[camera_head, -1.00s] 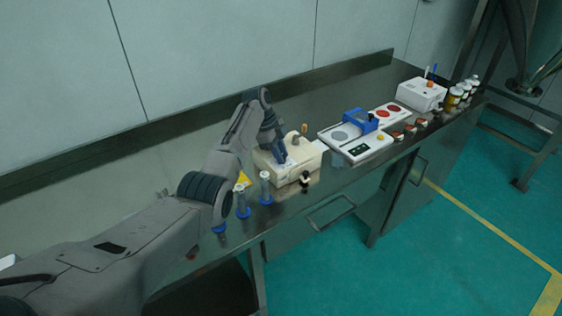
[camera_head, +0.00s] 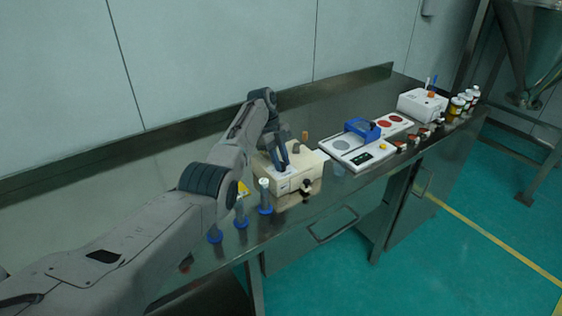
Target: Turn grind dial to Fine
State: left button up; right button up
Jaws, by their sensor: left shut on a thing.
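A cream box-shaped machine (camera_head: 309,172) stands on the metal bench near the middle of the view. It has a grey cylinder (camera_head: 296,146) and an orange-brown knob (camera_head: 304,135) on top, and a small black knob (camera_head: 306,187) at its front. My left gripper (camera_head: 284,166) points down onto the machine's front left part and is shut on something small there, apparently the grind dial. The fingers hide the dial, so its setting cannot be read. My right gripper is not in view.
Blue-based tubes (camera_head: 264,196) stand left of the machine, close to my left arm. A white plate device with a blue clamp (camera_head: 362,130) stands to the right. Farther right are a white box (camera_head: 421,104) and several bottles (camera_head: 465,100). The bench's back strip is clear.

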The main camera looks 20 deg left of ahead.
pick_arm(q)
jog(key=shift+w+a+r, duration=0.15)
jog(key=shift+r, duration=0.15)
jog(key=o, duration=0.9)
jog(key=shift+o, duration=0.4)
jog(key=shift+f, duration=0.15)
jog(key=b+v, duration=0.3)
jog(key=v, duration=0.7)
jog(key=shift+a+r+b, duration=0.2)
jog(key=shift+r+b, duration=0.1)
jog(key=shift+b, duration=0.05)
